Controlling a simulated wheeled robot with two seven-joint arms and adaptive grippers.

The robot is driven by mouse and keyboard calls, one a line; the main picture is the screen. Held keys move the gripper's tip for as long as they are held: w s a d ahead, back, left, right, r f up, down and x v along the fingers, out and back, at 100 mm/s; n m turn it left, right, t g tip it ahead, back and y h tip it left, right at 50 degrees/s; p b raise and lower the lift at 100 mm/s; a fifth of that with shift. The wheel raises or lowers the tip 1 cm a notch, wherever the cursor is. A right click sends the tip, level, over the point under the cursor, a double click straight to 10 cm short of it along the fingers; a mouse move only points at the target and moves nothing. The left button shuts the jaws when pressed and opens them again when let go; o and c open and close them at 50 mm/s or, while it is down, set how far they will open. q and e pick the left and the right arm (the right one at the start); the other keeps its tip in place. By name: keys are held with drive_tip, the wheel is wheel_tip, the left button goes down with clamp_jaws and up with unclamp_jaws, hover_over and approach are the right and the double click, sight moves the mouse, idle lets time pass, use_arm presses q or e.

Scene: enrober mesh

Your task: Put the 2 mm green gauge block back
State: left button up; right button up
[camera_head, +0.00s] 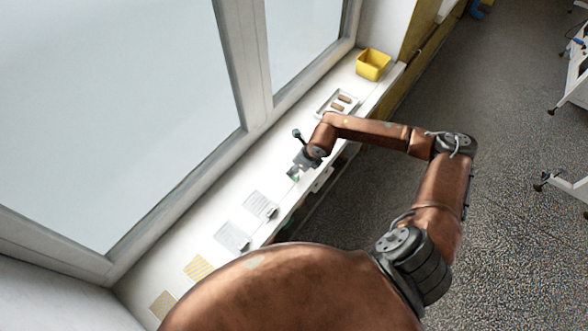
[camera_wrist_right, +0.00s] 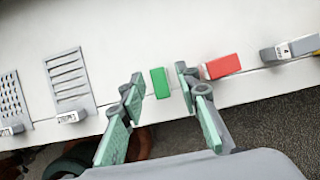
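The green gauge block (camera_wrist_right: 160,83) lies on the white ledge in the right wrist view, near its front edge. My right gripper (camera_wrist_right: 159,74) is open, with one finger on each side of the block and a gap to each. In the head view my right gripper (camera_head: 296,168) is low over the ledge; the block cannot be clearly told from the green fingers there. A red block (camera_wrist_right: 221,67) lies just right of the right finger. A grey labelled block (camera_wrist_right: 290,48) lies further right. My left gripper is out of view.
Slotted (camera_wrist_right: 68,74) and perforated (camera_wrist_right: 10,95) grey plates lie left, with small labelled grey pieces before them. In the head view, yellow-patterned sheets (camera_head: 199,268), a tray with brown pieces (camera_head: 324,110) and a yellow bin (camera_head: 372,64) stand along the ledge. Windows border its back.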

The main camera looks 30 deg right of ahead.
drive_tip(key=b+v, duration=0.1)
drive_tip(key=v, duration=1)
drive_tip(key=shift+s+f, duration=0.1)
drive_tip(key=shift+f, duration=0.05)
